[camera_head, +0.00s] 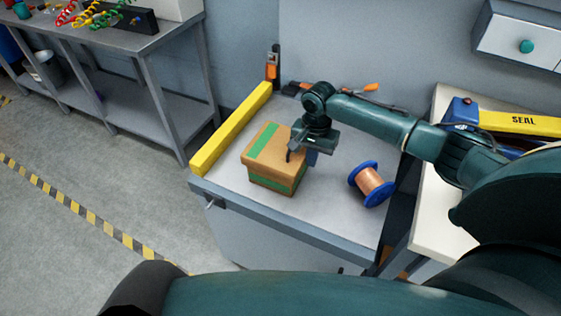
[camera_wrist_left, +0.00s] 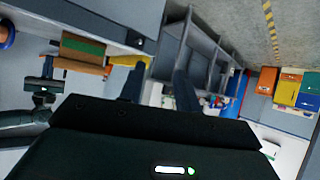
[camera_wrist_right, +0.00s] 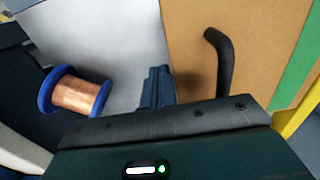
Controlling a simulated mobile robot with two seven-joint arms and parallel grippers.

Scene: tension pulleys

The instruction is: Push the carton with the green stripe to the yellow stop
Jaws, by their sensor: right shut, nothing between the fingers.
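The brown carton (camera_head: 257,158) with green stripes stands upright on the grey bench. It also shows in the left wrist view (camera_wrist_left: 82,47) and large in the right wrist view (camera_wrist_right: 262,60). The yellow stop (camera_head: 225,134) runs along the bench's left edge, with a strip of bare top between it and the carton. My right gripper (camera_head: 312,158) is shut and empty, low beside the carton's right side; I cannot tell whether they touch. Its closed fingers show in the right wrist view (camera_wrist_right: 158,86). My left gripper (camera_wrist_left: 159,88) is open and empty, away from the carton.
An orange-handled tool (camera_head: 272,68) is behind the stop. A cream table (camera_head: 440,225) stands at right.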

